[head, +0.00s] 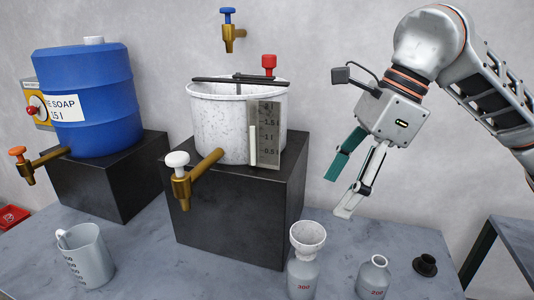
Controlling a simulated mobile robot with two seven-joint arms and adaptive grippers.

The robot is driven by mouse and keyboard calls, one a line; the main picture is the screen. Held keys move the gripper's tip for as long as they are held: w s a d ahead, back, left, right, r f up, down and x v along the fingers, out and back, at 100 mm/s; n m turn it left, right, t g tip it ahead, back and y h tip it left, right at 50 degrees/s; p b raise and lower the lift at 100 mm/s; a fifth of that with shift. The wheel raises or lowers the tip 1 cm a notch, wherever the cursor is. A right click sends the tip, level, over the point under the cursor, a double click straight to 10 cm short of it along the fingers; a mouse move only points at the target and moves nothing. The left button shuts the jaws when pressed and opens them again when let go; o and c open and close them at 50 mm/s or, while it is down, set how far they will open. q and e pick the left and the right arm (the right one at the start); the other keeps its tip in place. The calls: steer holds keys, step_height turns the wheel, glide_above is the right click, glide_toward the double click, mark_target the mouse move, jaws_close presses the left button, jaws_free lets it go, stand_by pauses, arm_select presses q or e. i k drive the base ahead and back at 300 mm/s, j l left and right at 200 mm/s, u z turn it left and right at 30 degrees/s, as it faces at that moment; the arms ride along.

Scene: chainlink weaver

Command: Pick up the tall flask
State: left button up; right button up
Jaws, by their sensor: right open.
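Two grey flasks with red markings stand at the front of the table. The left flask (303,278) has a pale funnel (308,236) on its mouth and reaches higher with it. The right flask (373,276) has an open neck and no funnel. The lower parts of both are near or beyond the picture's bottom edge, so I cannot tell for certain which is the tall one. My right gripper (338,194) is open and empty, in the air above and behind the flasks, fingers pointing down and left. My left gripper is out of view.
A small black cap-like piece (425,265) lies right of the flasks. A white bucket (225,125) with a tap stands on a dark block (240,220). A blue soap barrel (85,100) stands on another block. A grey measuring jug (86,256) is at front left.

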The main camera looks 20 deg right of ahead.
mark_target(302, 278)
steer(key=k, duration=1.5)
